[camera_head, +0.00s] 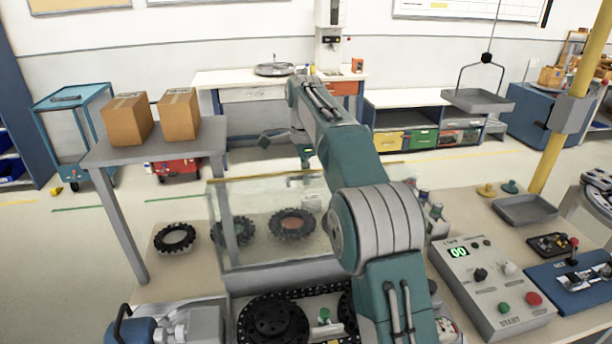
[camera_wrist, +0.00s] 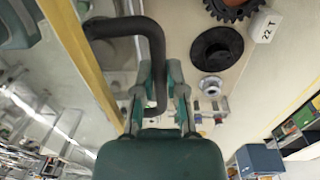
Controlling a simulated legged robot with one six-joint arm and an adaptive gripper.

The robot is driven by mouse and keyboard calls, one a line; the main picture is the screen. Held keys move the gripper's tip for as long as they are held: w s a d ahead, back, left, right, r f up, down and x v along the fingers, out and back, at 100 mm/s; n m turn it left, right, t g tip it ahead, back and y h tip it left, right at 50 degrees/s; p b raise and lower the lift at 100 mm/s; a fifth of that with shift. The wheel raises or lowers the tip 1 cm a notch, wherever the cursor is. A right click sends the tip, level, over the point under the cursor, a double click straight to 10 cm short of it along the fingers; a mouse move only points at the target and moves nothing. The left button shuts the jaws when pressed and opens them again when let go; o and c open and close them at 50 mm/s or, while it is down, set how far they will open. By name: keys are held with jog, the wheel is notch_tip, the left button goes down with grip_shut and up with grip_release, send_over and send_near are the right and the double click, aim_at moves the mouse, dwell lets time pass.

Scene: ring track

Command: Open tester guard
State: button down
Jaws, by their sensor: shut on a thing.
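The tester guard (camera_head: 262,205) is a clear panel with a yellow strip along its top edge, standing upright behind the tester's dark gears in the head view. Part of it is hidden by my arm. In the wrist view, its yellow edge (camera_wrist: 84,60) runs down the left side, with a curved black handle (camera_wrist: 155,45) beside it. My gripper (camera_wrist: 161,75) has its fingers on either side of the handle's bar and is shut on it. In the head view, my gripper (camera_head: 305,179) is small, at the guard's top edge.
A control box (camera_head: 488,285) with a green display, knobs and buttons stands at right, near a grey tray (camera_head: 525,209) and a yellow post (camera_head: 556,160). Cardboard boxes (camera_head: 178,114) sit on a grey stand at left.

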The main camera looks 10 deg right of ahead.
jog(key=shift+w, duration=0.2)
jog(key=c, duration=0.9)
grip_release()
jog(key=shift+o, duration=1.1)
jog(key=shift+w+a+f, duration=0.1)
jog(key=shift+w, duration=0.2)
jog(key=shift+s, duration=0.1)
